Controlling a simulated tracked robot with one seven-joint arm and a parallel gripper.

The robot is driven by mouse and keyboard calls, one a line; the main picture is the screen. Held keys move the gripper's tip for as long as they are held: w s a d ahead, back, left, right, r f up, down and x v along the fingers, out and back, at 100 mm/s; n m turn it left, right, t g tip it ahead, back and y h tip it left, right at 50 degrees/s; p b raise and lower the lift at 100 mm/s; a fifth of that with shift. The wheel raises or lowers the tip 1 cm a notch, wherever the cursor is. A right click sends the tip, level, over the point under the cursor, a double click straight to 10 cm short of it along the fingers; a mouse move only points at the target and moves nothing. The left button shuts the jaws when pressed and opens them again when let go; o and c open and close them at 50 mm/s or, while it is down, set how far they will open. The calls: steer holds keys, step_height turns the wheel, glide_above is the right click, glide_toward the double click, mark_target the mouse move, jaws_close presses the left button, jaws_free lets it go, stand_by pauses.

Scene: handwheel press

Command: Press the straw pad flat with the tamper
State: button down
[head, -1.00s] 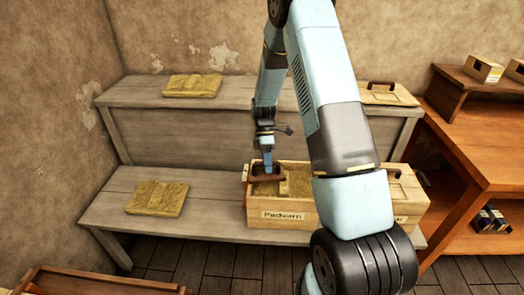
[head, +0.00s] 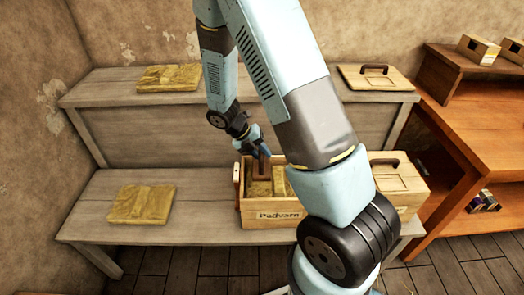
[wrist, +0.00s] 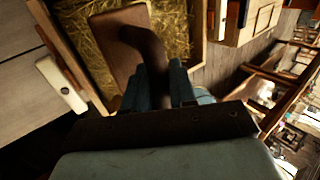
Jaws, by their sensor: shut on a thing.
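An open wooden box (head: 270,217) labelled "Padvarn" stands on the lower bench. My gripper (head: 261,151) is over the back of the box, shut on the tamper's dark curved handle. The tamper (head: 262,168), a brown board, appears tilted at the box's back part. In the wrist view, the fingers (wrist: 155,85) close around the handle, and the tamper's board (wrist: 112,42) lies over part of the straw (wrist: 175,22). I cannot tell whether the board touches the straw.
A lidded wooden box (head: 398,180) stands to the right, partly behind my arm. Straw slabs lie on the lower bench (head: 142,204) and upper shelf (head: 168,78). A lid with a handle (head: 360,82) lies on the upper shelf. An orange shelf (head: 460,140) stands at right.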

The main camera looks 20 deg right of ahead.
steer(key=shift+a+f, duration=0.2)
steer(key=shift+f, duration=0.45)
steer(key=shift+a+f, duration=0.2)
steer(key=shift+f, duration=3.45)
steer(key=shift+f, duration=0.25)
steer(key=shift+r, duration=4.95)
